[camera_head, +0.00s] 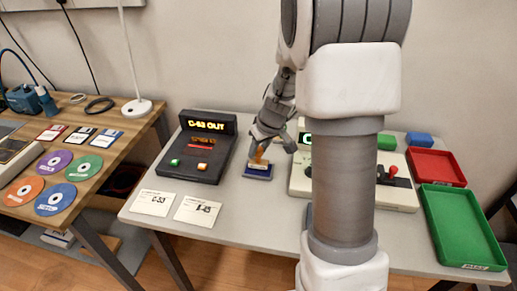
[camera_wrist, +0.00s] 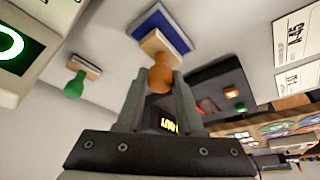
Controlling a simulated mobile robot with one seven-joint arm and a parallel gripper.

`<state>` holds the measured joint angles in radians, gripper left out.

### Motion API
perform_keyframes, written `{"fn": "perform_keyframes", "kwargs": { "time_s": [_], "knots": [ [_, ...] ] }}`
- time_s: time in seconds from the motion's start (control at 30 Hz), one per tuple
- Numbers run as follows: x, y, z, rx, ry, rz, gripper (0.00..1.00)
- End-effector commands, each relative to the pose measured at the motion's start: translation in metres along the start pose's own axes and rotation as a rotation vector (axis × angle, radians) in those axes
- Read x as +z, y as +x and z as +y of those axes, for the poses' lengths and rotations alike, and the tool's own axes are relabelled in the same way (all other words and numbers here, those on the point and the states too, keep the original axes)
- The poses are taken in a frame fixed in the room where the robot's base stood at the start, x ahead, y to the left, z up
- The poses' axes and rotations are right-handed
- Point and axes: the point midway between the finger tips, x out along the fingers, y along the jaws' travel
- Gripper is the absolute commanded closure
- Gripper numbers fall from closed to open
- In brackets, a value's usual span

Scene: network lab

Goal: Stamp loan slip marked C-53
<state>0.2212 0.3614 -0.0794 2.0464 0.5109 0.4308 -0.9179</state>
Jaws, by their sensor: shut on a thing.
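My gripper (camera_head: 267,142) is shut on the handle of an orange-handled stamp (camera_wrist: 160,76). The stamp's pale wooden base sits at the blue ink pad (camera_head: 258,175), which also shows in the wrist view (camera_wrist: 150,24). I cannot tell whether the stamp touches the pad. The slip marked C-53 (camera_head: 153,203) lies flat at the table's front left. The slip marked A-45 (camera_head: 198,210) lies just to its right. Both slips show at the wrist view's right edge. The dark terminal (camera_head: 200,150) has a display reading "C-53 OUT".
A green-handled stamp (camera_wrist: 76,84) stands apart in the wrist view. A beige console with a red-topped joystick (camera_head: 390,172) is right of the pad. A red tray (camera_head: 436,167) and a green tray (camera_head: 462,226) lie at the right. My arm hides part of the console.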

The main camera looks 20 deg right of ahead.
Motion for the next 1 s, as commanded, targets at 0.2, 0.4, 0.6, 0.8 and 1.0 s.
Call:
{"fn": "perform_keyframes", "kwargs": {
  "time_s": [0.2,0.4,0.6,0.8,1.0],
  "knots": [
    [0.0003,0.0009,0.0,0.0,0.0,0.0,1.0],
    [0.0011,0.0031,0.0001,0.0,0.0,0.0,1.0],
    [0.002,0.0051,0.0001,0.0,0.0,0.0,1.0],
    [0.0028,0.0071,0.0001,0.0,0.0,0.0,1.0],
    [0.0037,0.0092,0.0001,0.0,0.0,0.0,1.0]
  ]
}}
